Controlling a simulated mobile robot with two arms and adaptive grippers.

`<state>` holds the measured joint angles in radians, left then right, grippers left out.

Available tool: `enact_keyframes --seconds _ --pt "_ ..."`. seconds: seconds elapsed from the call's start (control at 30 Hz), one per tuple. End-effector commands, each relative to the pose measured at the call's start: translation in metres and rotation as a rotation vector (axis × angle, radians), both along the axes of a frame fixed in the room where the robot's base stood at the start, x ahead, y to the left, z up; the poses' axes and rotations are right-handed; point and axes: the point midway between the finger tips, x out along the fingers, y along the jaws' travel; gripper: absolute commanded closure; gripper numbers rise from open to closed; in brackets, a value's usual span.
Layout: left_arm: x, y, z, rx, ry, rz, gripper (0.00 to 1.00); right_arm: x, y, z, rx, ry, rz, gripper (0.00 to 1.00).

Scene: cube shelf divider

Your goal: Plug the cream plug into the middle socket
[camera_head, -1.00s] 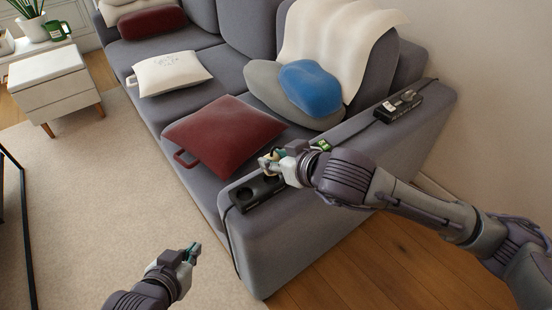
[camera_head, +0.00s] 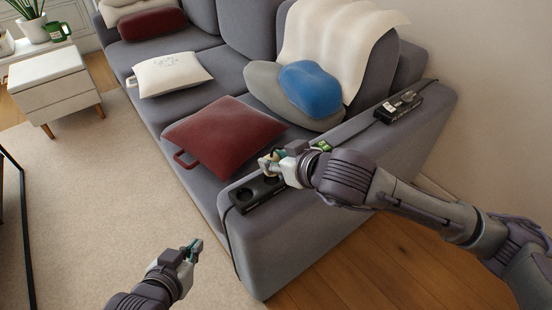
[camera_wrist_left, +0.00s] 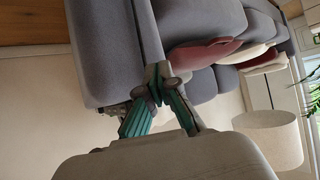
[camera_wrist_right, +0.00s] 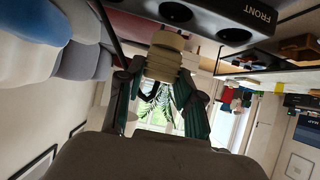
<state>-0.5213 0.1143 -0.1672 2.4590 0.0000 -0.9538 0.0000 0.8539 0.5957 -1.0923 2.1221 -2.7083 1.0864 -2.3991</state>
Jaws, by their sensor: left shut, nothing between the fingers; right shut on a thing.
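The cream plug (camera_wrist_right: 165,58) is held between the fingers of my right gripper (camera_wrist_right: 160,82), which is shut on it. In the head view my right gripper (camera_head: 270,165) is over the black power strip (camera_head: 262,190) on the sofa arm. In the right wrist view the plug's end is close to a round socket (camera_wrist_right: 176,12) of the strip, which is marked FRONT. I cannot tell whether the plug touches the strip. Part of the strip is hidden by my right gripper. My left gripper (camera_head: 190,250) is shut and empty, low in front of the sofa.
A second black strip (camera_head: 399,105) with plugs lies further back on the sofa arm. A small green-lit device (camera_head: 322,146) is beside my right wrist. A red cushion (camera_head: 224,133) lies on the seat near the strip. The carpet around my left gripper is clear.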

Motion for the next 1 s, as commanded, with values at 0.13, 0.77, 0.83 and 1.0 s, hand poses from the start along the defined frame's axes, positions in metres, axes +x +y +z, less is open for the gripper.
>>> enact_keyframes --seconds 0.13,0.77,0.83,1.0 --pt "0.002 0.000 0.001 -0.003 -0.014 0.000 1.00 0.000 0.000 0.000 0.001 -0.001 0.000 1.00" --pt "0.013 -0.007 0.016 -0.028 -0.118 -0.009 1.00 0.000 0.000 0.000 0.000 0.000 0.000 1.00" --pt "0.015 -0.007 0.018 -0.031 -0.131 -0.009 1.00 0.000 0.000 0.000 0.000 0.000 0.000 1.00" --pt "0.018 -0.008 0.022 -0.036 -0.158 -0.011 1.00 0.000 0.000 0.000 0.000 0.000 0.000 1.00"
